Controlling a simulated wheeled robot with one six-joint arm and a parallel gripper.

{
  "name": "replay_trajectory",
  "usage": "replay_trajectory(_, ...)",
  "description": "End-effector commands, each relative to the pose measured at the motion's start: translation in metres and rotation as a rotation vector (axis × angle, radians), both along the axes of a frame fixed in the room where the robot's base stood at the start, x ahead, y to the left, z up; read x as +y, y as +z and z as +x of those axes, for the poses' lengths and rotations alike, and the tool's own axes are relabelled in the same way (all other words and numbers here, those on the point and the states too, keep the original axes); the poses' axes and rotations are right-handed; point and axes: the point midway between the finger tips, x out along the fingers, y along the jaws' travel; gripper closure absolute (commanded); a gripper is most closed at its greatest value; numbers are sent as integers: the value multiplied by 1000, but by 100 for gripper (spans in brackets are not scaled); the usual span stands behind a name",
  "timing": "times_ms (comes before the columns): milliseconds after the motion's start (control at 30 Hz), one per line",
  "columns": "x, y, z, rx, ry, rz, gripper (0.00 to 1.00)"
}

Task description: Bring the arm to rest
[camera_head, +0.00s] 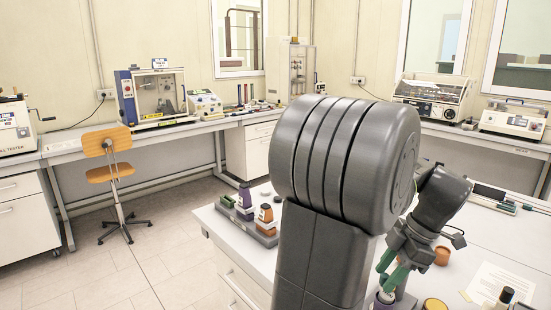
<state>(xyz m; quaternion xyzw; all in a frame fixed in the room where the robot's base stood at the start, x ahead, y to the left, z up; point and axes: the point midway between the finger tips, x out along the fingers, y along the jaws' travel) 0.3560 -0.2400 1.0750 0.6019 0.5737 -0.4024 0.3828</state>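My arm fills the middle of the head view, and its large dark grey joint hides much of the near bench. My gripper (391,272) is low at the right of that joint, pointing down over the bench, with green fingers. A purple jar (384,302) with a pale top shows right under the fingers at the bottom edge. I cannot tell whether the fingers touch it or how wide they are apart, as my arm covers part of them.
The near white bench (232,228) bears a grey rack (255,233) with bottles on the left. An orange-brown pot (442,256), an open jar (435,304), a paper sheet (500,283) and a dark-capped bottle (504,297) lie around my gripper. A wooden chair (108,158) stands on open floor at left.

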Motion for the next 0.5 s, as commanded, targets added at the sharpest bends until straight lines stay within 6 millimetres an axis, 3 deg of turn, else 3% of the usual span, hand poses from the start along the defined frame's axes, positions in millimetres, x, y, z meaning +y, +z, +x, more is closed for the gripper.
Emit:
replay_trajectory(333,-1,2,0,-2,-1,-1,60)
replay_trajectory(500,-9,18,0,-4,5,-3,60)
